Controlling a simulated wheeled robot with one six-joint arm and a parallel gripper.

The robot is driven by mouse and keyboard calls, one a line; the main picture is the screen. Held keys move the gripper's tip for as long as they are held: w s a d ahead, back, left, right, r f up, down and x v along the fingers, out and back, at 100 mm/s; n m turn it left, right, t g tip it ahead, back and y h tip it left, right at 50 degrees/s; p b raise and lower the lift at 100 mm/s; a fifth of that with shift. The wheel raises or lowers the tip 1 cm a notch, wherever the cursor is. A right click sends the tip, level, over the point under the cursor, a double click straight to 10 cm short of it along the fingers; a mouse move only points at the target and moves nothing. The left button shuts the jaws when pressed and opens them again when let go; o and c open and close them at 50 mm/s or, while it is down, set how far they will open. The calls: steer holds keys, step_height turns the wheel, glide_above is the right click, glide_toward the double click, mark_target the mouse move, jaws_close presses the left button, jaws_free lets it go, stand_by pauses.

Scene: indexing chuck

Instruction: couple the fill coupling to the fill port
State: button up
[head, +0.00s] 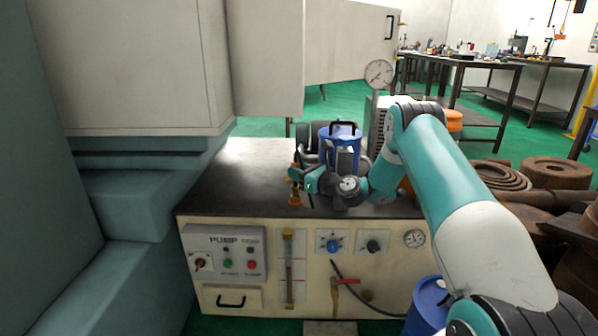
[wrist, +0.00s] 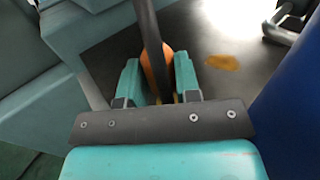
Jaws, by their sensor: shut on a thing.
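My gripper (head: 298,176) is over the front left of the pump unit's dark top. In the wrist view its two teal fingers (wrist: 158,82) are closed on an orange fitting, which I take as the fill coupling (wrist: 157,66). A dark hose (wrist: 149,24) runs away from it. An orange-brown upright fitting (head: 295,198) shows just below the fingers in the head view, near the front edge of the top; it may be the fill port. The fingers hide where the two might meet, so I cannot tell whether they touch.
The pump unit (head: 330,216) has a panel with knobs, a sight tube and a gauge in front. A blue canister (head: 340,134) stands behind my gripper. An orange-brown patch (wrist: 222,62) lies on the dark top. A white cabinet (head: 140,60) overhangs at the left.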

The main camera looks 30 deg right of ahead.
steer(key=shift+f+b, duration=0.6)
steer(key=shift+f, duration=0.8)
steer(key=o, duration=1.1)
steer(key=shift+r, duration=0.1)
step_height(320, 180, up, 20)
steer(key=p, duration=0.6)
steer(key=shift+p, duration=0.4)
